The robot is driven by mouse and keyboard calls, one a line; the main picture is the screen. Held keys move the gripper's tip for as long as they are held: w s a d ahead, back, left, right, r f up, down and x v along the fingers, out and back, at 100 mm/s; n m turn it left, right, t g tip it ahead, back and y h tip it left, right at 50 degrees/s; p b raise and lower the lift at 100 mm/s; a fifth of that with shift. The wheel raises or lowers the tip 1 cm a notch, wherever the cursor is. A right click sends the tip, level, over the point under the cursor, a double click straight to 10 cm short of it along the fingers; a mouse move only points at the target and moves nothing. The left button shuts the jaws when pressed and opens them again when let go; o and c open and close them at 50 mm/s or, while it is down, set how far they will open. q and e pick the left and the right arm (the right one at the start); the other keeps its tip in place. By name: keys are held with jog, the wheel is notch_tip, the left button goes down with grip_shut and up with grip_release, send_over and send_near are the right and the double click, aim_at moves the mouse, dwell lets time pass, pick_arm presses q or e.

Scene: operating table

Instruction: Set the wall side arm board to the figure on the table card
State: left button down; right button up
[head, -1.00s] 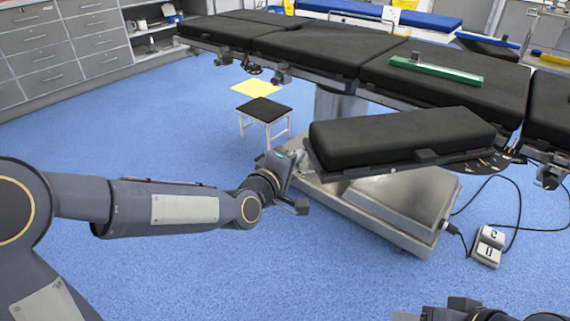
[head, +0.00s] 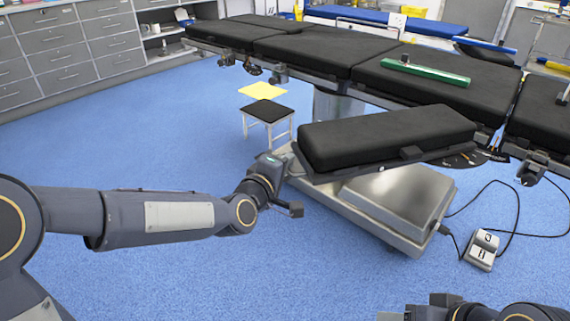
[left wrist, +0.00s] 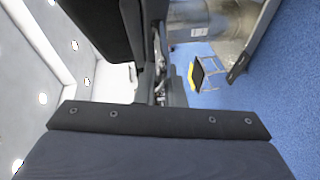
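The arm board (head: 385,135) is a long black pad at the near side of the operating table (head: 330,45), jutting left from a joint. A dark curved scale (head: 462,160) with small coloured marks shows below its right end; its figures are too small to read. My left gripper (head: 285,188) is at the board's left end, close against its underside. Whether its fingers hold anything is hidden. The left wrist view shows a black pad (left wrist: 103,28) close above the gripper, and no fingertips. I cannot make out the table card. My right gripper (head: 445,310) is partly visible at the bottom edge.
A steel table base (head: 395,205) stands under the board. A foot pedal (head: 482,250) with black cables lies on the right floor. A small black stool (head: 267,112) and a yellow sheet (head: 262,90) are behind. A green bar (head: 425,70) lies on the table. Front floor is clear.

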pick_arm(q)
jog(key=c, duration=1.8)
grip_release()
jog(key=p+v, duration=0.1)
jog(key=v, duration=0.6)
jog(key=shift+s+a, duration=0.25)
jog(key=shift+s, duration=0.1)
jog(key=shift+r, duration=0.1)
jog(key=s+a+f+m+g+y, duration=0.25)
jog(key=s+a+m+g, duration=0.2)
jog(key=s+a, duration=0.55)
jog(key=s+a+f+m+g+y, duration=0.1)
jog(key=s+a+f+m+g, duration=0.2)
jog(key=s, duration=0.4)
jog(key=s+a+f+m+g, duration=0.1)
jog(key=s+a+f, duration=0.1)
jog(key=s+a, duration=0.45)
notch_tip(320, 180, up, 34)
jog(key=s+d+p, duration=0.1)
jog(key=p, duration=3.3)
jog(key=shift+s+p, duration=0.35)
jog(key=shift+s, duration=0.05)
